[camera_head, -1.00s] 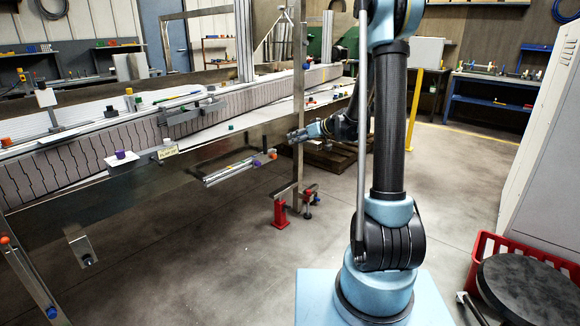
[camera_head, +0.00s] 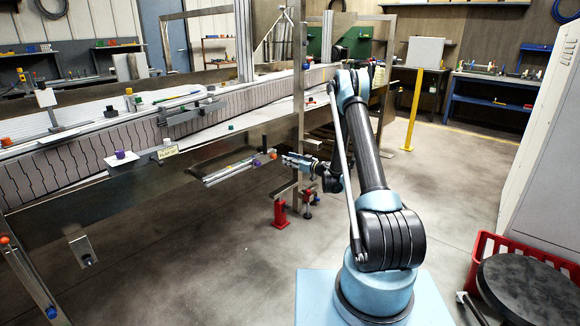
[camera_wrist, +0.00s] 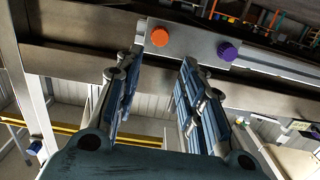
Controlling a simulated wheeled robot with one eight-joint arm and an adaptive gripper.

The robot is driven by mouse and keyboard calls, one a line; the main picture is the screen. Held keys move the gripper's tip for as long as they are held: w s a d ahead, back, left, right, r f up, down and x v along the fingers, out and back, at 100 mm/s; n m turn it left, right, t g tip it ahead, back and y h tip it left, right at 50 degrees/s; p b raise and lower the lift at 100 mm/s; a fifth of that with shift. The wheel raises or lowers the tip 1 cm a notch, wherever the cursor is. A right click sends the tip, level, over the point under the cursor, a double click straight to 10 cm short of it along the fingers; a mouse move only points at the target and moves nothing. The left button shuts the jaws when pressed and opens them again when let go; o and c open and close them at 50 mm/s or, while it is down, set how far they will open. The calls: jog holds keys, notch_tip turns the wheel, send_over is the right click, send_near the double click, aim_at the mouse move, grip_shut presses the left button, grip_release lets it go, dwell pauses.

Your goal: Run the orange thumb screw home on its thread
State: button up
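The orange thumb screw (camera_wrist: 159,36) shows as a round knob on a metal bar in the wrist view, just beyond and between my fingertips. It also shows in the head view (camera_head: 272,156) at the right end of a short rail on the conveyor's side. A purple knob (camera_wrist: 228,51) sits to its right on the same bar (camera_wrist: 195,44). My gripper (camera_wrist: 163,62) is open and empty, its blue-padded fingers apart and pointing toward the bar. In the head view my gripper (camera_head: 284,160) is close to the orange screw's right side. The screw's thread is hidden.
The conveyor frame (camera_head: 205,180) runs along the left, with an upright post (camera_head: 299,95) close to my gripper. A red clamp foot (camera_head: 280,213) stands on the floor below. A yellow post (camera_head: 412,110) stands to the right.

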aim_at(276, 157)
jog(key=f+x, duration=0.2)
jog(key=x, duration=0.7)
jog(key=shift+w, duration=0.25)
jog(key=shift+c, duration=0.7)
jog(key=shift+d, duration=0.1)
grip_shut()
jog(key=n, duration=0.3)
jog(key=shift+n, duration=0.3)
jog(key=n, duration=0.4)
jog(key=shift+n, duration=0.3)
jog(key=n, duration=0.7)
jog(key=shift+o, duration=0.6)
grip_release()
